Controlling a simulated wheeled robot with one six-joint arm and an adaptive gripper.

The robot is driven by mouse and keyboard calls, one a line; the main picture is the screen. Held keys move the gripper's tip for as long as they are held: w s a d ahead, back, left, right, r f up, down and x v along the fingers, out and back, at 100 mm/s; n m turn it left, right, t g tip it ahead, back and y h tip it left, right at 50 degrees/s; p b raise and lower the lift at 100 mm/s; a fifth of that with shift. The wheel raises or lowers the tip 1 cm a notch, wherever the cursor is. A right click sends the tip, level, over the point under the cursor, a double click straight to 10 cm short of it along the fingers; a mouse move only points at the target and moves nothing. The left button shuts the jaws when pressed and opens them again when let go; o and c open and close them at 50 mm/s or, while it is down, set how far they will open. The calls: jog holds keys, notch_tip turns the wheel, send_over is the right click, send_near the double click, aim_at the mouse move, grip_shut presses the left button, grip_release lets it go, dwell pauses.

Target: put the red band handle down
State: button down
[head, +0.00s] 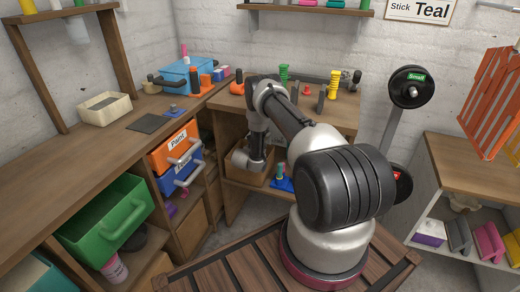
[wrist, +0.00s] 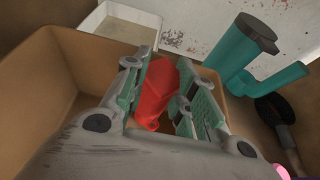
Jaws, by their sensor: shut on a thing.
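The red band handle (wrist: 153,92) sits between the two fingers of my gripper (wrist: 162,88) in the wrist view. My gripper is shut on it. Below and around it is a tan open box (wrist: 75,55), and the handle appears over or inside this box. I cannot tell whether the handle touches the box floor. In the head view my gripper is low at the tan box (head: 238,160) on the shelf under the back bench; the handle is hidden there.
In the wrist view, a white tray (wrist: 118,27) stands behind the box, and a teal handled thing (wrist: 243,52) and a dark round thing (wrist: 275,112) are at its right. In the head view, a blue piece (head: 284,184) is to the box's right. The bench top (head: 230,100) overhangs the shelf.

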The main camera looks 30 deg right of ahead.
jog(key=shift+f, duration=0.4)
jog(key=shift+s+f, duration=0.1)
jog(key=shift+f, duration=0.05)
jog(key=c, duration=1.4)
grip_release()
jog(key=shift+o, duration=1.2)
jog(key=shift+f, duration=0.2)
jog(key=shift+r, duration=0.1)
jog(key=shift+r, duration=0.2)
jog(key=r+v, duration=0.1)
jog(key=v, duration=1.1)
